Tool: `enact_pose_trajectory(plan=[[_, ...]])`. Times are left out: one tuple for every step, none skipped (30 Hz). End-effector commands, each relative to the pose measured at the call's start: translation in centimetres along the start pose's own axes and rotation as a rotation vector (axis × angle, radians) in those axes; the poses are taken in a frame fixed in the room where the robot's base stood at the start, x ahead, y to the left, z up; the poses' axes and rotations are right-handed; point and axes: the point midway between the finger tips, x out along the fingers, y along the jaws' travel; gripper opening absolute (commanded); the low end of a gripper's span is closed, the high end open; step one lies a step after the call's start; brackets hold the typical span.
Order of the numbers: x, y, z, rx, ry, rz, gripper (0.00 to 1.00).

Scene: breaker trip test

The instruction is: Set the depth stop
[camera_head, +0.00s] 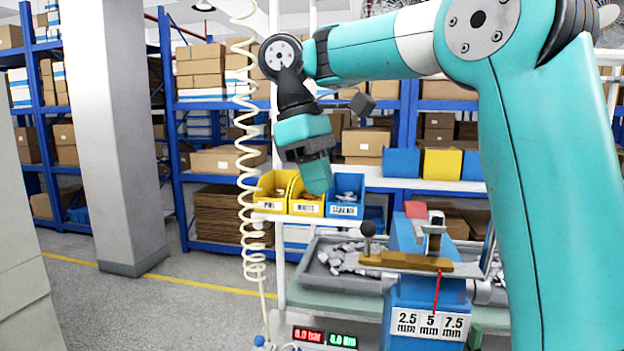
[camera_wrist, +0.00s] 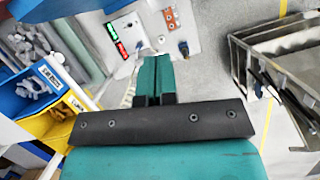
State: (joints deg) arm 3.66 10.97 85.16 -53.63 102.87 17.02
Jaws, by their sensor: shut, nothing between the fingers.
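The depth stop is a brass-coloured slide (camera_head: 405,261) across a blue stand (camera_head: 405,290), with a dark ball knob (camera_head: 368,229) upright at its left end. A thin red pointer (camera_head: 436,292) hangs from the slide. Its lower tip is at the 5 mm mark on the white scale plate (camera_head: 427,324), which reads 2.5, 5 and 7.5 mm. My gripper (camera_head: 318,182) hangs in the air up and left of the knob, apart from it. Its teal fingers are together and empty, as the wrist view (camera_wrist: 154,78) also shows. I cannot make out the slide in the wrist view.
Labelled yellow bins (camera_head: 306,198) and a blue bin (camera_head: 345,195) stand behind my gripper. A grey tray of metal parts (camera_head: 322,272) lies behind the stand. A coiled cream hose (camera_head: 250,150) hangs at left. Red and green displays (camera_head: 325,337) sit below. The left floor is clear.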

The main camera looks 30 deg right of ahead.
Motion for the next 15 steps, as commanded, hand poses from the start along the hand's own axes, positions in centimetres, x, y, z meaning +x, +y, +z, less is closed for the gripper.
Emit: enact_pose_trajectory(plan=[[1.8, 0.0, -0.2, 0.0, 0.0, -0.001, 0.0], [2.3, 0.0, -0.2, 0.0, 0.0, -0.001, 0.0], [2.9, 0.0, -0.2, 0.001, 0.0, -0.001, 0.0], [3.3, 0.0, -0.2, 0.001, 0.0, 0.0, 0.0], [3.7, 0.0, -0.2, 0.0, 0.001, 0.0, 0.0], [4.0, 0.0, 0.1, 0.002, 0.002, 0.001, 0.0], [3.9, 0.0, 0.8, 0.004, 0.002, 0.0, 0.0], [4.1, 0.0, 1.3, 0.004, 0.002, 0.0, 0.0], [4.3, 0.0, 1.8, 0.003, 0.002, 0.0, 0.0], [4.5, 0.0, 2.1, 0.004, 0.001, -0.001, 0.0], [4.6, 0.0, 2.4, 0.003, 0.001, -0.001, 0.0], [4.7, 0.0, 2.8, 0.002, 0.001, 0.0, 0.0], [4.8, 0.0, 3.0, 0.002, 0.001, 0.0, 0.0], [4.8, 0.0, 3.1, 0.002, 0.001, -0.001, 0.0], [4.9, 0.0, 3.3, 0.001, 0.0, -0.001, 0.0]])
